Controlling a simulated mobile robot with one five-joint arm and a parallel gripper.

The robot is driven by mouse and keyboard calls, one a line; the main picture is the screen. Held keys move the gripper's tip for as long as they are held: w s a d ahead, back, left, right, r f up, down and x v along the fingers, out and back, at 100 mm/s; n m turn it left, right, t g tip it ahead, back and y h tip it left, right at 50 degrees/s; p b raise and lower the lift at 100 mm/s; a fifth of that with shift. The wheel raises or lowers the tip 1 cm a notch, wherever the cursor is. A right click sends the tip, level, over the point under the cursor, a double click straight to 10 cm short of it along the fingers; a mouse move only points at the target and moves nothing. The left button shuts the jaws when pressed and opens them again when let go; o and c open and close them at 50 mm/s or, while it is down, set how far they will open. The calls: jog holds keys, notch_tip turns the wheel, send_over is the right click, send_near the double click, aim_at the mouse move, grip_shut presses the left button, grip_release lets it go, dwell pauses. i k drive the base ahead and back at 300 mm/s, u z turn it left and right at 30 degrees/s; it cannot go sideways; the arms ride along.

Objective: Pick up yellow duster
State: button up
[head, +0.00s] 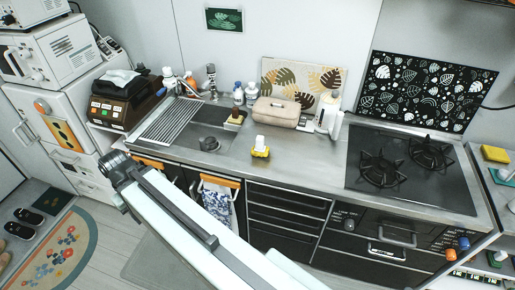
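A small yellow object with a white upper part (260,150) stands near the front edge of the steel counter, right of the sink. A flat yellow block or folded cloth (495,154) lies on the shelf at the far right. I cannot tell for certain which of the two is the yellow duster. My arm reaches from the bottom middle to the left and ends in a dark joint in front of the counter, apart from both yellow things. I see no gripper fingers.
The sink (209,143) with a drying rack (170,121) is on the left of the counter (305,168). Bottles and a beige case (276,112) stand along the back. A black two-burner hob (405,165) is on the right. The counter's front middle is mostly clear.

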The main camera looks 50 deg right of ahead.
aim_at(259, 150)
jog(key=u, duration=0.1)
jog(key=i, duration=0.95)
jog(key=z, duration=0.05)
